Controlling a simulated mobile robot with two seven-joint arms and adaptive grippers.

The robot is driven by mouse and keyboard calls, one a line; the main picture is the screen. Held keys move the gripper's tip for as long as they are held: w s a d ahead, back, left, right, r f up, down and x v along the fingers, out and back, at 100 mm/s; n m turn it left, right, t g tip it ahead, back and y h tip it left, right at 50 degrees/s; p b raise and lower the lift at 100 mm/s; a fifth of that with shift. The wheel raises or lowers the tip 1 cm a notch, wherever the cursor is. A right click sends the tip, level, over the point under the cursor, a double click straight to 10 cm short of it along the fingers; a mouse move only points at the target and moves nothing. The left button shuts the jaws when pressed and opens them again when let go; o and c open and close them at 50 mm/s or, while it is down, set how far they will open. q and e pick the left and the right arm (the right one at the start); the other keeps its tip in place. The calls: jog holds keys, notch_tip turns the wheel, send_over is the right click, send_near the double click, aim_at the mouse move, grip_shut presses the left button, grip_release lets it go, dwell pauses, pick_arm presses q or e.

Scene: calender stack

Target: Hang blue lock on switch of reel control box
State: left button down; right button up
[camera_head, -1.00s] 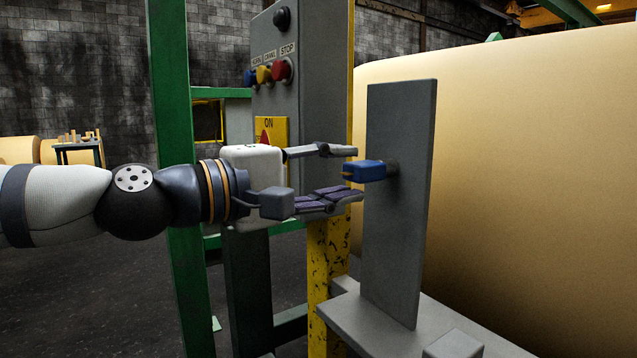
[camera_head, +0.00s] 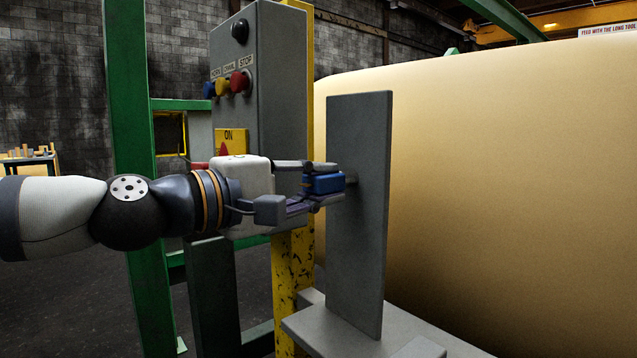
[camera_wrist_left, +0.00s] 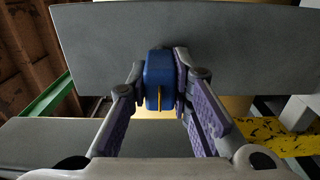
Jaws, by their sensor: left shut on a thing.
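The blue lock (camera_head: 323,183) is at the upright grey plate (camera_head: 360,240), on a short peg that sticks out from the plate's face. My left gripper (camera_head: 318,182) is shut on the lock, with one finger above and one below it in the head view. In the left wrist view the lock (camera_wrist_left: 158,80) sits between the two fingers, against the plate. The reel control box (camera_head: 262,90) stands behind the gripper. Its yellow switch plate (camera_head: 231,140) marked ON shows a red switch part, partly hidden by my gripper. My right gripper is not in view.
Blue, yellow and red buttons (camera_head: 240,82) sit above the switch plate. A green post (camera_head: 133,150) stands behind my left arm. A yellow post (camera_head: 294,270) is below the box. A large tan roll (camera_head: 480,180) fills the right side.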

aim_at(302, 186)
pick_arm(q)
jog(key=shift+p+v, duration=0.45)
jog(key=shift+v, duration=1.8)
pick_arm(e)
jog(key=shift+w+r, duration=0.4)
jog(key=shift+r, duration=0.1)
